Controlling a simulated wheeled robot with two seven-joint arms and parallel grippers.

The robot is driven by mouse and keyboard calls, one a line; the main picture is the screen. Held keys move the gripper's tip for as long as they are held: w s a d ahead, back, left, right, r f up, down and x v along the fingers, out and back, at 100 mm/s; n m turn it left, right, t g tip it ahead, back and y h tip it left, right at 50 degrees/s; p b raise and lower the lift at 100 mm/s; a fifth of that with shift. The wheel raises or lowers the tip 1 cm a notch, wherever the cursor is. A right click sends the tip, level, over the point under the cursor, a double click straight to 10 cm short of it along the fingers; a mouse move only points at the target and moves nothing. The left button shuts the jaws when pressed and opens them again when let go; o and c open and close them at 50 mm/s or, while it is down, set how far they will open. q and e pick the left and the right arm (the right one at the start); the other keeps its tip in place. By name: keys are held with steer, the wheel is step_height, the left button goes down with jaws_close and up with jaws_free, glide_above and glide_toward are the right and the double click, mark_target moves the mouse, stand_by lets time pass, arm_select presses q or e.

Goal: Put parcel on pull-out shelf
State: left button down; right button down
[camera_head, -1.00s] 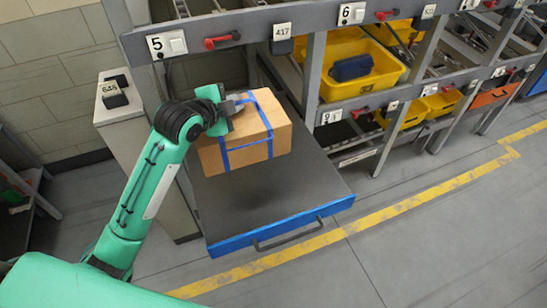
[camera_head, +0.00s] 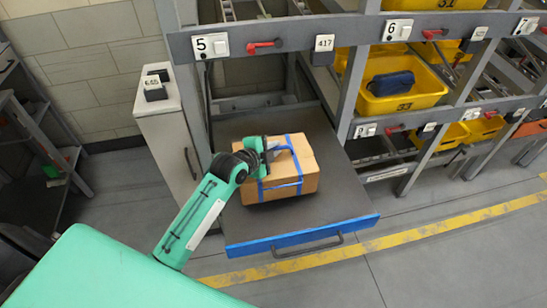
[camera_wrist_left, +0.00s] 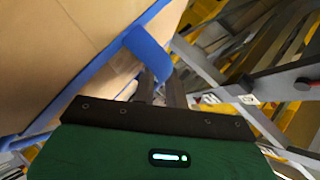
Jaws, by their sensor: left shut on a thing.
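The parcel is a brown cardboard box (camera_head: 305,171) with blue straps. It is over the middle of the dark pull-out shelf (camera_head: 340,198), which is drawn out and has a blue front edge with a handle. My left gripper (camera_head: 274,149) is at the parcel's upper left side, shut on it. In the left wrist view, the box (camera_wrist_left: 60,50) fills the upper left, and the fingers (camera_wrist_left: 160,88) are beside a blue strap. I cannot tell whether the parcel's underside touches the shelf. My right gripper is not in view.
A grey rack frame (camera_head: 290,38) with number plates and red levers stands behind the shelf. Yellow bins (camera_head: 425,88) sit in it at the right. A pale cabinet (camera_head: 165,118) stands left of the shelf. The floor in front, with a yellow line (camera_head: 400,240), is clear.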

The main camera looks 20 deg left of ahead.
mark_target(250, 180)
arm_select(q)
steer(key=shift+f, duration=2.15)
steer(key=c, duration=1.4)
jaws_free()
steer(key=shift+f, duration=0.2)
steer(key=shift+c, duration=0.2)
steer(key=shift+s, duration=0.15)
steer(key=b+v, duration=0.1)
steer(key=v, duration=1.1)
steer(key=shift+r, duration=0.1)
